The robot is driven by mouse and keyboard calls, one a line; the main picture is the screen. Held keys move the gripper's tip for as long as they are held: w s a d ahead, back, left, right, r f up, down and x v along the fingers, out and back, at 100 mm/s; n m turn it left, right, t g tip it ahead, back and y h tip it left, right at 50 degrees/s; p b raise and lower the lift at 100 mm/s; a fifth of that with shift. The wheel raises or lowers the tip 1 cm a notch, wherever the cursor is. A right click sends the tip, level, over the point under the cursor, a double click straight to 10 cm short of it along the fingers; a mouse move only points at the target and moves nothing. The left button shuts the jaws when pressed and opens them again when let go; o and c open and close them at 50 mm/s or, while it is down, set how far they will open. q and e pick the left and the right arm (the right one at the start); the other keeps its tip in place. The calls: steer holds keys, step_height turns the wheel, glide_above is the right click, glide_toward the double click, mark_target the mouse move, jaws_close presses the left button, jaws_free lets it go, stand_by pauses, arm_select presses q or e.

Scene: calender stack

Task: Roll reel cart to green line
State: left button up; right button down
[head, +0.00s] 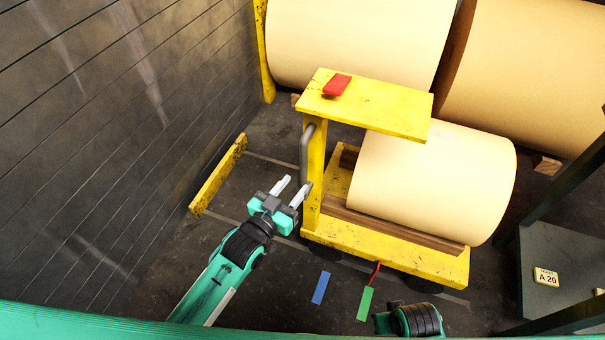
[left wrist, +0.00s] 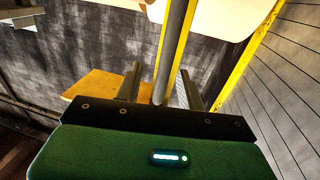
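The yellow reel cart (head: 390,258) stands on the dark floor with a large cream paper reel (head: 430,180) on its deck. A grey handle (head: 304,150) is on its left post; it also shows in the left wrist view (left wrist: 174,45). My left gripper (head: 294,187) is open near the handle. In the left wrist view the handle lines up between the spread fingers (left wrist: 160,88); I cannot tell whether they touch it. The green line (head: 365,303) is on the floor before the cart, close to a red pointer (head: 375,272) at the cart's front edge. My right gripper is not visible.
A blue line (head: 320,287) lies left of the green one. A red object (head: 336,85) sits on the cart's top shelf (head: 375,105). A yellow kerb (head: 218,175) runs by the left wall. A dark stand (head: 560,265) is at right. Large reels (head: 360,35) are behind.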

arm_select(q)
steer(key=v, duration=0.6)
steer(key=shift+s+a, duration=0.1)
steer(key=shift+a, duration=0.05)
stand_by(0.3)
